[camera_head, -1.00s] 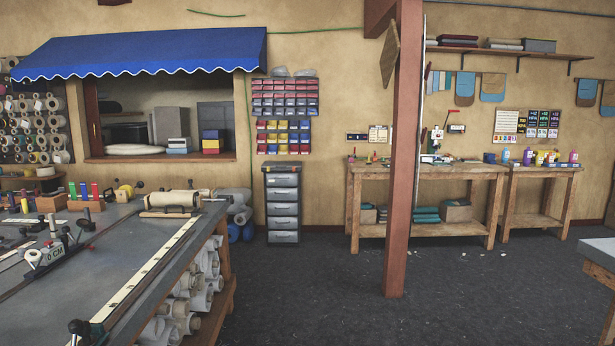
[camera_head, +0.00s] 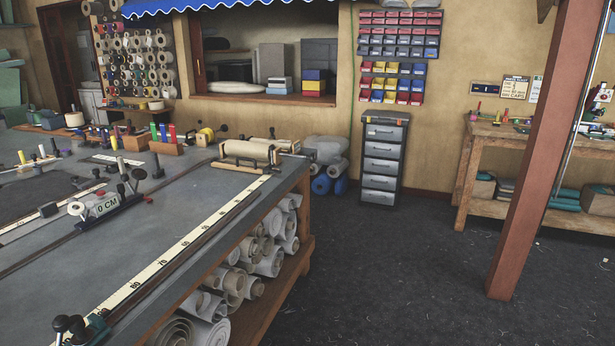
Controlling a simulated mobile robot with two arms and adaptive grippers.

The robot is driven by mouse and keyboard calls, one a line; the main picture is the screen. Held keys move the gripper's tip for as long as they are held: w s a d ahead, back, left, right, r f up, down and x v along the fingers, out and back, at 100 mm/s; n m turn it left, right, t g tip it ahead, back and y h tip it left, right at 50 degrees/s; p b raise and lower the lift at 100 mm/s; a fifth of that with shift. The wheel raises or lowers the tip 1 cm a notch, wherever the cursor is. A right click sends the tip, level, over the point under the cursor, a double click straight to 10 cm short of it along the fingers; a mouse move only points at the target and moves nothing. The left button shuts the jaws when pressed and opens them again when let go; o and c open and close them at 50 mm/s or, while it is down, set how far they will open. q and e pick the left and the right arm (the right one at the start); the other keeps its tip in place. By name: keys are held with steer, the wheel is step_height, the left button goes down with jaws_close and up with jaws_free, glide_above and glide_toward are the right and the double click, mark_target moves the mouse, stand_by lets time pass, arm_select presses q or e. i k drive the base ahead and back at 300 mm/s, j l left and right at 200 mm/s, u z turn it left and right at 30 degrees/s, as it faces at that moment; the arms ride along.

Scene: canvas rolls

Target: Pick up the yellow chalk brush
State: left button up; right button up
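No object in the head view can be made out for certain as the yellow chalk brush. Small upright yellow pieces stand on the large grey work table (camera_head: 190,205) at the left: one with a black tool beside it (camera_head: 120,165), and others farther back (camera_head: 21,157). A yellow spool-like item (camera_head: 205,136) lies near the table's back edge. They are too small to tell what each is. Neither of my grippers is in view.
A drawer cabinet (camera_head: 384,160) stands behind. A red-brown post (camera_head: 545,150) stands right. Dark floor (camera_head: 400,270) between is clear.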

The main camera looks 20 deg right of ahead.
mark_target(497, 123)
steer(key=i+l+z, duration=0.95)
steer(key=i+z, duration=0.15)
steer(key=i, duration=0.15)
steer(key=i+z, duration=0.4)
steer(key=i, duration=2.05)
steer(key=i+z, duration=0.1)
steer(key=i, duration=0.45)
steer(key=i+j+z, duration=0.1)
steer(key=i, duration=0.5)
steer(key=j+z, duration=0.1)
steer(key=z, duration=0.3)
steer(key=i+j+z, duration=0.1)
steer(key=z, duration=0.25)
steer(key=i+j+z, duration=0.1)
steer(key=z, duration=0.3)
steer(key=j+z, duration=0.15)
steer(key=z, duration=0.2)
